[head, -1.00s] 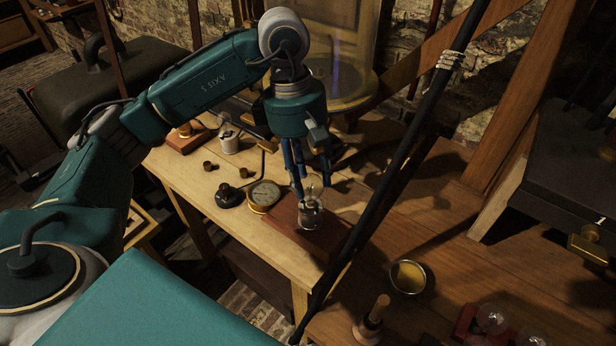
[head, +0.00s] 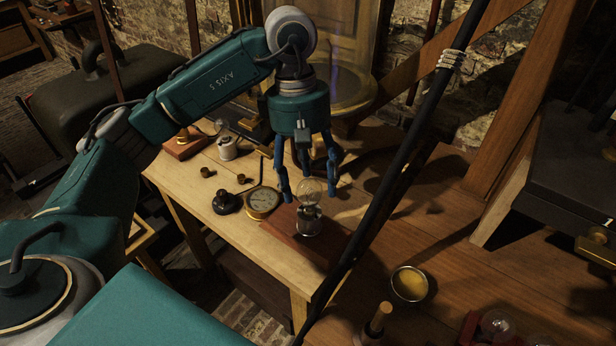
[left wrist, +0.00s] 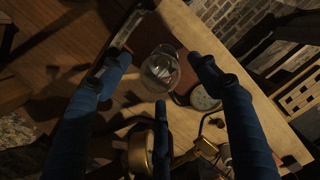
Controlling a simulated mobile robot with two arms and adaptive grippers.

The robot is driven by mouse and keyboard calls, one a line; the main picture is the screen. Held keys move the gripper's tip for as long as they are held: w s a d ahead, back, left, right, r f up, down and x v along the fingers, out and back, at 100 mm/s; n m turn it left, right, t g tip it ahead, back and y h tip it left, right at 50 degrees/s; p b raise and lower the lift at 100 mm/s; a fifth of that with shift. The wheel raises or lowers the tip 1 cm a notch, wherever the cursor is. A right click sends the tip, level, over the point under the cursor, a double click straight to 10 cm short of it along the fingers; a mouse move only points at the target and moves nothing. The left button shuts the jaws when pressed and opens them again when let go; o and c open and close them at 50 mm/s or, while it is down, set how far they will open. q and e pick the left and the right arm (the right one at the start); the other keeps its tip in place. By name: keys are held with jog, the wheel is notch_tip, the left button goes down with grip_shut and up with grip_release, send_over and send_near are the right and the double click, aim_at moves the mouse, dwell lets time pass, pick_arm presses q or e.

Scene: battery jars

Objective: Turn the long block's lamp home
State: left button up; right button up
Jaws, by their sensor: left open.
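The long block (head: 286,229) is a low reddish-brown wooden base on the table. Its lamp, a clear glass bulb (head: 310,189) on a metal socket (head: 309,219), stands upright on it. My left gripper (head: 308,194) points down over the lamp, its blue fingers spread on either side of the glass. In the left wrist view the bulb (left wrist: 160,72) sits between the open fingers, with gaps visible at its sides. Whether any finger touches the glass cannot be told. My right gripper is not in view.
A round brass gauge (head: 263,202) and a black knob (head: 226,203) lie left of the block. Another lamp (head: 227,146) stands farther back. A dark slanting pole (head: 395,168) passes in front on the right. A brass dish (head: 409,284) stands at lower right.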

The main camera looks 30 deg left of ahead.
pick_arm(q)
jog(key=shift+r, duration=0.1)
notch_tip(320, 180, up, 12)
jog(key=a, duration=0.1)
jog(key=shift+w+a, duration=0.4)
